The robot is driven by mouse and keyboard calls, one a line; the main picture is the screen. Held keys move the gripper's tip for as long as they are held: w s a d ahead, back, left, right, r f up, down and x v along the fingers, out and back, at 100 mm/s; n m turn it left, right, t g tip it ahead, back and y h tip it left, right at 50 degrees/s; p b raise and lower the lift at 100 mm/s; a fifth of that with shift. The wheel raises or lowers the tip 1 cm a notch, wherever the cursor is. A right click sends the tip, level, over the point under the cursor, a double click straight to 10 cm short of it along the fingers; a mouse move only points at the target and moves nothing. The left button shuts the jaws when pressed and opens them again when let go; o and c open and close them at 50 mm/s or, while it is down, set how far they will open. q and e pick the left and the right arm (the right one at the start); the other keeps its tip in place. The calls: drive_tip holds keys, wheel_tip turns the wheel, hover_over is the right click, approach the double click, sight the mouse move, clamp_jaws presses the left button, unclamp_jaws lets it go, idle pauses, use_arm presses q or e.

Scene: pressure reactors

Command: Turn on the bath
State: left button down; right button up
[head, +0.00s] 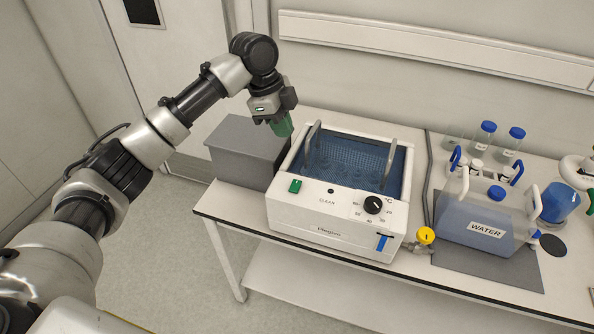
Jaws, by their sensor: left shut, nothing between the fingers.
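The bath (325,213) is a white box with a blue mesh basket inside, standing on the bench. Its front panel has a green switch (295,186) at the left and a black temperature dial (373,205) at the right. A yellow valve knob (426,235) sits beside its lower right corner. My left gripper (283,126) has green fingers, is shut and empty, and points down above the bath's back left corner, apart from the switch. My right gripper is not in view.
A grey box (240,151) stands left of the bath. A water container (486,218) with blue caps stands on a grey mat at the right, with several blue-capped bottles (484,135) behind it. A narrow strip of bench (235,206) is clear at the front left.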

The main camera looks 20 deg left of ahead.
use_arm(q)
drive_tip(key=shift+f, duration=0.15)
drive_tip(key=p, duration=0.3)
approach(299, 180)
drive_tip(key=x, duration=0.6)
drive_tip(key=shift+d, duration=0.35)
drive_tip(key=shift+f, duration=0.45)
drive_tip(key=shift+f, duration=0.1)
drive_tip(key=shift+w+f+g, duration=0.1)
drive_tip(key=shift+f+g, duration=0.1)
drive_tip(key=shift+g, duration=0.1)
drive_tip(key=shift+w+f, duration=0.1)
